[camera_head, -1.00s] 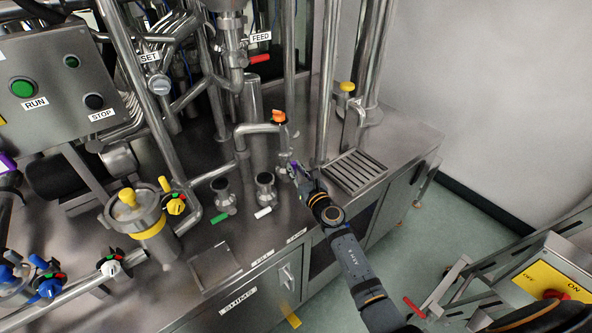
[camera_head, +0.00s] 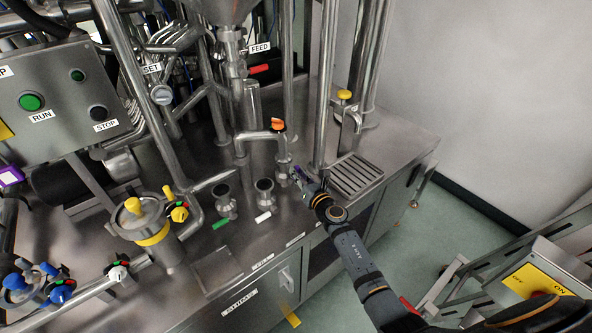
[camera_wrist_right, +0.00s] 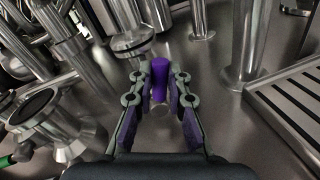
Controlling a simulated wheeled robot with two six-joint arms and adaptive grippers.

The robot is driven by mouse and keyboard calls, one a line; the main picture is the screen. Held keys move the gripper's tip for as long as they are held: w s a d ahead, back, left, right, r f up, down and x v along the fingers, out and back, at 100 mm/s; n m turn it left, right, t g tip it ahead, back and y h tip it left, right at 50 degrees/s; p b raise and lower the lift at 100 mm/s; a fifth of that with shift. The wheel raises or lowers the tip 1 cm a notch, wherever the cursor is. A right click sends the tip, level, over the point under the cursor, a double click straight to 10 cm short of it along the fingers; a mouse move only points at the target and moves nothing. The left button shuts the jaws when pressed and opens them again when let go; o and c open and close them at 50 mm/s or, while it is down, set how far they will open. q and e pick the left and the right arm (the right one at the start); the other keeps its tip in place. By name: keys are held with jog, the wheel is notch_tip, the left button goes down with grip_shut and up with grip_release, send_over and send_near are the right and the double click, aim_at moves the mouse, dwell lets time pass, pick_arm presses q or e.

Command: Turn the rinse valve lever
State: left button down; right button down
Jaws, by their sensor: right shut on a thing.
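My right gripper (camera_head: 298,175) reaches in from the lower right to a small fitting under the pipe with the orange lever (camera_head: 278,125). In the right wrist view, the gripper (camera_wrist_right: 160,90) has its two purple-padded fingers around a purple handle (camera_wrist_right: 160,78), one finger on each side. I take this to be the rinse valve lever; no rinse label shows. In the head view, the fingers and the handle are too small to separate. The handle's lower part is hidden between the fingers. My left gripper is not in view.
A slotted drain grate (camera_head: 356,175) lies right of my right gripper. A vertical pipe (camera_head: 325,90) stands just behind. Short round fittings (camera_head: 264,194) stand to the left. A yellow-knobbed valve (camera_head: 344,95) is at the back.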

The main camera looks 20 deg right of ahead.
jog(key=m+p, duration=0.1)
jog(key=d+m+p, duration=0.1)
jog(key=m+g+p, duration=0.1)
jog(key=m, duration=0.1)
jog(key=shift+w+d+f+y, duration=0.3)
jog(key=shift+w+d, duration=0.05)
jog(key=shift+d, duration=0.05)
jog(key=m, duration=0.1)
jog(key=d+f+m+p, duration=0.1)
jog(key=m, duration=0.1)
jog(key=shift+w+f+y+p, duration=0.15)
jog(key=shift+f+y+p, duration=0.05)
jog(key=shift+y+p, duration=0.1)
jog(key=m, duration=0.1)
jog(key=f+m, duration=0.1)
jog(key=m, duration=0.1)
jog(key=shift+w+d+f+g+y, duration=0.1)
jog(key=shift+d+f+g+y, duration=0.2)
jog(key=shift+g+y, duration=0.1)
jog(key=shift+d+f+m+y, duration=0.1)
jog(key=shift+f+m+y, duration=0.4)
jog(key=shift+m, duration=0.6)
jog(key=shift+f, duration=0.1)
jog(key=c, duration=1.3)
grip_release()
